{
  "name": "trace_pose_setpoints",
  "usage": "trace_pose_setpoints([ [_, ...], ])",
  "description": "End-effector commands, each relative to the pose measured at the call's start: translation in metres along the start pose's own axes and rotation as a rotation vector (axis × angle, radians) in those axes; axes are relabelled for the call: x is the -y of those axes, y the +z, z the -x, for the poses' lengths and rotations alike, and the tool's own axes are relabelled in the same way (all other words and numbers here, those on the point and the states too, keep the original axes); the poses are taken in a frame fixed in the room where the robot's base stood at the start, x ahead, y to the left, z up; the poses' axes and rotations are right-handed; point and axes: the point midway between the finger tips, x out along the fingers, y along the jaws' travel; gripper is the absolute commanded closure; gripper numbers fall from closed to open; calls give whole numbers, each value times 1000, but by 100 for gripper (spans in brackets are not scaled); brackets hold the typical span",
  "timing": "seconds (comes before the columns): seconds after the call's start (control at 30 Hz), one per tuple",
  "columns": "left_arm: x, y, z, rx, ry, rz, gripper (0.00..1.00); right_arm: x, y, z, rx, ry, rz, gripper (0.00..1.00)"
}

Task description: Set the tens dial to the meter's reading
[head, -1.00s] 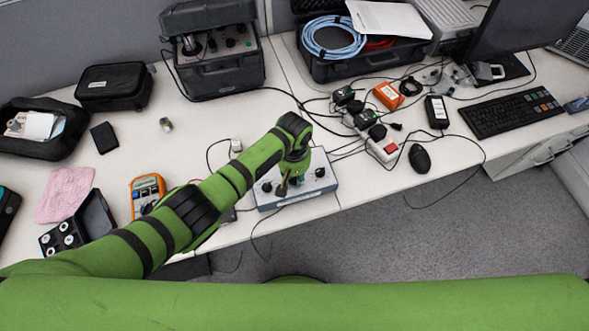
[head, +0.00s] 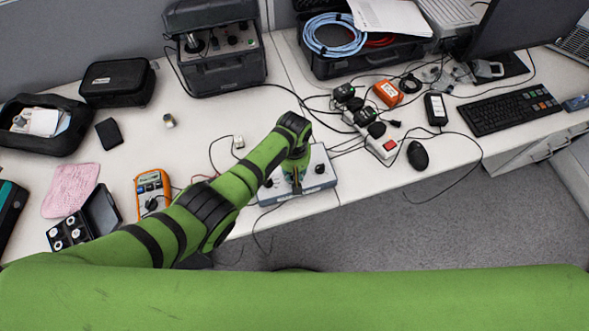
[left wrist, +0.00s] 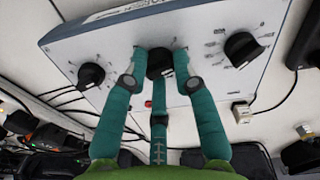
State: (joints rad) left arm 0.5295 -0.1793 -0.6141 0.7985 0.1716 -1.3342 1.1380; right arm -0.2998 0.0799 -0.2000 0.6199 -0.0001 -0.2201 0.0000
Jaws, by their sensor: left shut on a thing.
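A grey-white dial box (head: 323,181) lies near the front edge of the bench. It has three black knobs in a row. The left wrist view shows the box panel (left wrist: 195,28) close up, with a middle knob (left wrist: 159,62), a left-hand knob (left wrist: 91,75) and a right-hand knob (left wrist: 243,49). My left gripper (left wrist: 160,80) has its green fingers closed around the middle knob; the fingers hide part of it. In the head view my left gripper (head: 297,186) is over the middle of the box. An orange meter (head: 152,185) lies left of it; its reading is too small to read.
A power strip (head: 382,146), cables and a black mouse (head: 417,155) lie right of the box. A black instrument case (head: 215,75) stands at the back. A pink cloth (head: 71,190) and a tray of round parts (head: 70,232) are at left. The bench behind the box is fairly clear.

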Motion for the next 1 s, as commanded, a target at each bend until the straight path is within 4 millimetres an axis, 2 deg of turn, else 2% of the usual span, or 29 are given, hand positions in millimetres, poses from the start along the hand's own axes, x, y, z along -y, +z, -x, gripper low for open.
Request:
trace_pose_setpoints([
  [0.17, 2, -3, 0, -5, -4, 0, 100, 0, 0, 0, 0, 0, 0, 100],
  [0.2, 2, -3, 0, -5, -4, 0, 64, 0, 0, 0, 0, 0, 0, 100],
  [0.23, 2, -3, 0, -5, -4, 0, 52, 0, 0, 0, 0, 0, 0, 100],
  [0.27, 2, -3, 0, -5, -4, 0, 49, 0, 0, 0, 0, 0, 0, 100],
  [0.7, 0, 0, 5, -1, -1, -2, 49, 0, 1, 0, 1, 0, 0, 100],
  [0.87, 0, -1, 22, -2, 2, -1, 49, 0, 0, 0, 0, 0, 0, 100],
  [1.0, 0, -1, 47, -3, 3, -1, 49, 0, 0, 0, 0, 0, 0, 100],
])
